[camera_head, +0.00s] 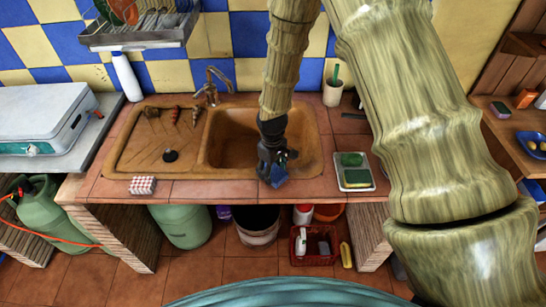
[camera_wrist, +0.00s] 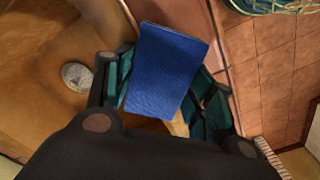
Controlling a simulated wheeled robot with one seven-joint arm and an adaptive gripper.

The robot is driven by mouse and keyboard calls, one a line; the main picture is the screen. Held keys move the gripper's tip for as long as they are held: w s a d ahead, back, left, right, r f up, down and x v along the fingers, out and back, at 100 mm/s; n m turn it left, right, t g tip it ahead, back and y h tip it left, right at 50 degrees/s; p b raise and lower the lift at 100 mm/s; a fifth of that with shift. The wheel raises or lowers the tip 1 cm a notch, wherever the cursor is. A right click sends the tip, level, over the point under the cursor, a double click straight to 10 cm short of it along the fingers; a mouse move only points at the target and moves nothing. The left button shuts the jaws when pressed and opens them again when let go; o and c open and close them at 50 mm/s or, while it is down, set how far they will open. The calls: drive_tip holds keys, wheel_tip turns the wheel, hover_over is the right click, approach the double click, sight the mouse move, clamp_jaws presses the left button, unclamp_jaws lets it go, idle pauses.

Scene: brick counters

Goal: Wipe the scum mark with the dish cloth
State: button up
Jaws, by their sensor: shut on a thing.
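My gripper (camera_head: 272,162) points down at the front edge of the brown sink basin (camera_head: 215,145). It is shut on a blue dish cloth (camera_head: 277,176). In the wrist view the blue cloth (camera_wrist: 165,65) is a flat, textured rectangle between the teal fingers of my gripper (camera_wrist: 165,95). The sink basin (camera_wrist: 40,75) lies to its left, with a grey drain (camera_wrist: 77,76). I cannot make out the scum mark in either view; the arm, gripper and cloth hide part of the sink. I cannot tell whether the cloth touches the sink edge.
A faucet (camera_head: 211,84) stands behind the basin.

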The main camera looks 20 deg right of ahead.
drive_tip(key=shift+r+p, duration=1.8)
drive_tip(key=shift+r, duration=1.65)
drive_tip(key=shift+f, duration=0.1)
